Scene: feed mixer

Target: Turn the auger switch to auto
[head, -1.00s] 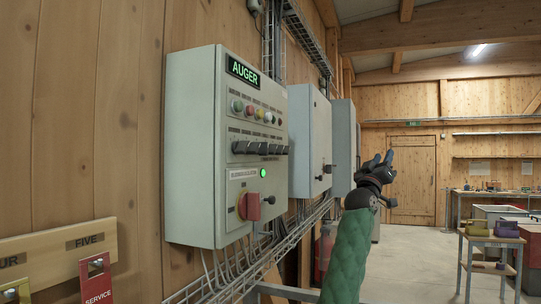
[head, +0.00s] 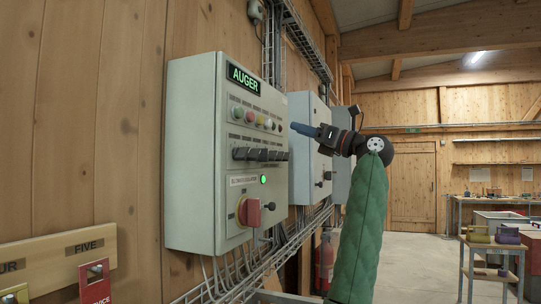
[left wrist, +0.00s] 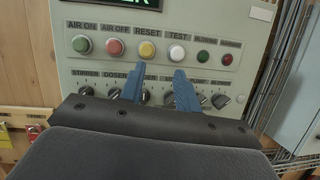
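The grey control box (head: 190,160) with a lit AUGER sign (head: 243,78) hangs on the left wall. Its row of black rotary switches (head: 260,154) sits below the coloured buttons. In the left wrist view the switches labelled STIRRER (left wrist: 86,91) and DOSER (left wrist: 113,94) show; the middle labels and knobs are partly hidden by my fingers, so I cannot read which is the auger's. My left gripper (head: 297,128) points at the panel from the right, slightly above the switch row. Its blue fingers (left wrist: 158,82) are apart with nothing clearly between them. My right gripper is out of view.
Coloured buttons (left wrist: 147,50) run above the switches. A red rotary main switch (head: 249,212) and a green lamp (head: 263,180) are below. Another grey cabinet (head: 302,150) stands behind my gripper. A wire cable tray (head: 240,287) runs beneath the box.

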